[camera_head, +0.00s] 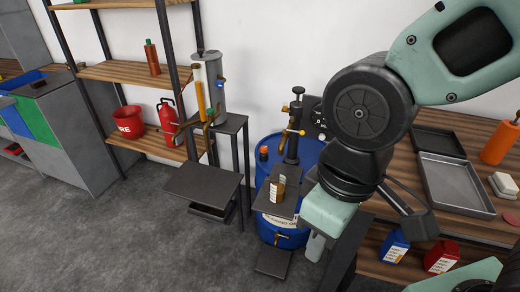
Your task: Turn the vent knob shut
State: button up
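I cannot tell for sure which part is the vent knob. My arm comes in from the upper right and bends down in front of the workbench. Its lower end is right of the black device and apart from the cylinder. My gripper's fingertips cannot be made out, so its opening is unclear.
A dark stand (203,182) with a low step is in front of the cylinder. A blue drum (307,150) stands behind the black device. Shelving at left holds a red bucket (129,122) and red extinguisher (168,117). A wooden bench at right carries trays (455,187). The left foreground floor is clear.

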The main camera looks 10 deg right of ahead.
aim_at(264, 150)
jog(key=i+j+z, duration=0.4)
jog(key=i+j, duration=0.55)
jog(key=j, duration=0.15)
